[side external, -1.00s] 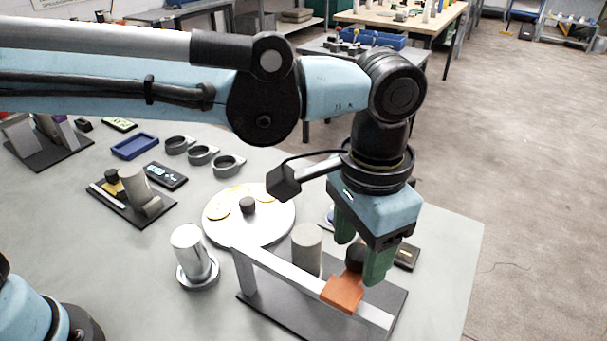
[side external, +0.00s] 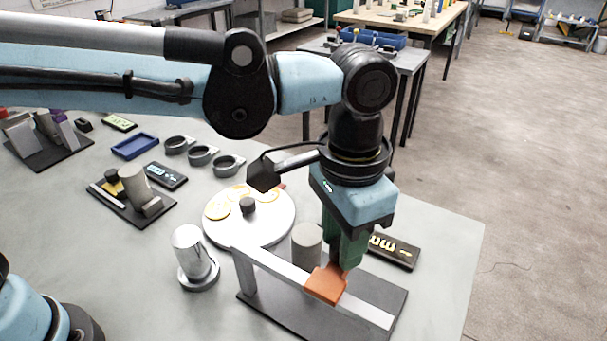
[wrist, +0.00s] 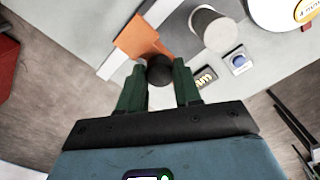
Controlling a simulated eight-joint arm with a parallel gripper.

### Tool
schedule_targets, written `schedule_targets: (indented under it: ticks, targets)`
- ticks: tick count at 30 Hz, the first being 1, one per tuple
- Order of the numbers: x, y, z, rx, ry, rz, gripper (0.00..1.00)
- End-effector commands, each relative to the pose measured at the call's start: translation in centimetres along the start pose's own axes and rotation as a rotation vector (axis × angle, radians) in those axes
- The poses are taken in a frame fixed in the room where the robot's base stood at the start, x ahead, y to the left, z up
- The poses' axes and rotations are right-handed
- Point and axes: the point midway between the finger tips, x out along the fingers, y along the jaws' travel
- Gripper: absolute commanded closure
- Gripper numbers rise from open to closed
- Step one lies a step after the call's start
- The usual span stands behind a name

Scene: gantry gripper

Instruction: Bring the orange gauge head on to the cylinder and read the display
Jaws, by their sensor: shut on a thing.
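The orange gauge head (side external: 326,285) sits on a light metal rail (side external: 366,311) above a dark base plate. In the wrist view the orange head (wrist: 138,38) carries a dark round knob (wrist: 160,70). My gripper (wrist: 158,82) has its green fingers shut on this knob; in the side view my gripper (side external: 342,262) hides most of the knob. The grey cylinder (side external: 307,240) stands upright on the plate beside the rail, left of my fingers. In the wrist view the cylinder (wrist: 212,28) and the orange head appear apart. The display (side external: 393,252) lies behind the plate, partly hidden; its full reading is not legible.
A silver cylinder on a round foot (side external: 195,258) stands left of the rail. A round white dish (side external: 272,226) with yellow patches lies behind it. A small block with a blue button (wrist: 238,62) lies near the display. The table's right side is clear.

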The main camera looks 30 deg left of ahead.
Motion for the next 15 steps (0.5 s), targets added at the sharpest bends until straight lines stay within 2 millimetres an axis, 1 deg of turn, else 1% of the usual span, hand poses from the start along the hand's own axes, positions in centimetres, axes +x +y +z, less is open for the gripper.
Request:
schedule_targets:
  ticks: [1, 3, 6, 9, 12, 15]
  targets:
    - [-0.1, -1.2, 0.7, -0.007, -0.001, -0.003, 1.00]
    - [-0.1, -2.5, 1.6, -0.008, -0.002, -0.003, 1.00]
    - [-0.1, -4.3, 2.8, -0.008, -0.002, -0.004, 1.00]
    - [-0.1, -5.7, 3.7, -0.006, -0.002, -0.004, 1.00]
    - [-0.1, -6.4, 4.2, -0.005, -0.002, -0.004, 1.00]
    - [-0.1, -6.7, 4.4, -0.003, -0.002, -0.004, 1.00]
